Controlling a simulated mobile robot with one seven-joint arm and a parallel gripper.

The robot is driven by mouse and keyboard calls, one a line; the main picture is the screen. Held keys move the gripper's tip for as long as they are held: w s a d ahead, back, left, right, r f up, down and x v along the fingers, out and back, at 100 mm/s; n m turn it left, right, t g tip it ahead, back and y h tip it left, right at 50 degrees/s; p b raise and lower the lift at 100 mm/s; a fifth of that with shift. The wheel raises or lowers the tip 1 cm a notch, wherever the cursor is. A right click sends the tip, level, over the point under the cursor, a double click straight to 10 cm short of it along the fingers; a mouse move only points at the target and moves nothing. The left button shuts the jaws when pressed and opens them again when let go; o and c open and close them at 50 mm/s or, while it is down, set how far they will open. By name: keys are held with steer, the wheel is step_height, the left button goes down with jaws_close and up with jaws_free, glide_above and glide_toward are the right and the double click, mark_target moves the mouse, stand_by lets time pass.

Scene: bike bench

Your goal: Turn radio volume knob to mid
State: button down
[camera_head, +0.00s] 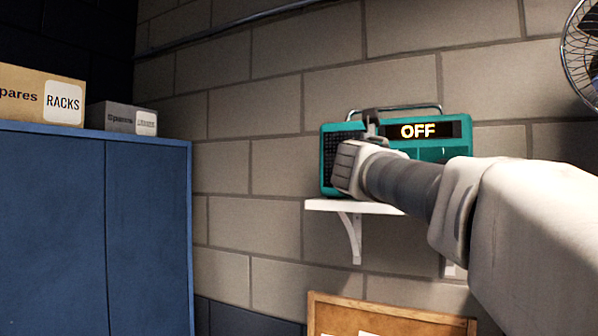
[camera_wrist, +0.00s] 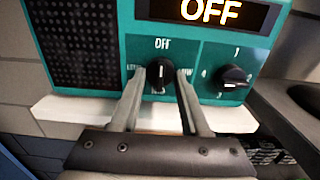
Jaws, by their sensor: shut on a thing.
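The teal radio (camera_head: 430,150) stands on a white wall shelf (camera_head: 318,205). Its display (camera_head: 420,131) reads OFF, also in the wrist view (camera_wrist: 211,10). In the wrist view a black knob (camera_wrist: 158,78) sits on the left panel, with OFF printed above it and partly hidden labels at its sides. My gripper (camera_wrist: 166,74) has one finger on each side of this knob and is shut on it. In the head view my gripper (camera_head: 371,124) is at the radio's front, and my arm hides part of the radio.
A second black knob (camera_wrist: 234,76) with numbers around it sits close to the right. A speaker grille (camera_wrist: 78,40) is at left. A metal handle (camera_head: 400,107) tops the radio. A blue cabinet (camera_head: 90,230) stands left, a corkboard (camera_head: 390,322) below, a fan (camera_head: 582,50) upper right.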

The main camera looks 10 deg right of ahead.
steer(key=shift+m, duration=0.4)
steer(key=shift+r+m+b, duration=0.2)
steer(key=shift+m+b, duration=3.35)
steer(key=shift+m, duration=5.1)
steer(key=shift+r+m+b, duration=0.2)
steer(key=shift+m+b, duration=3.3)
steer(key=shift+m, duration=5.15)
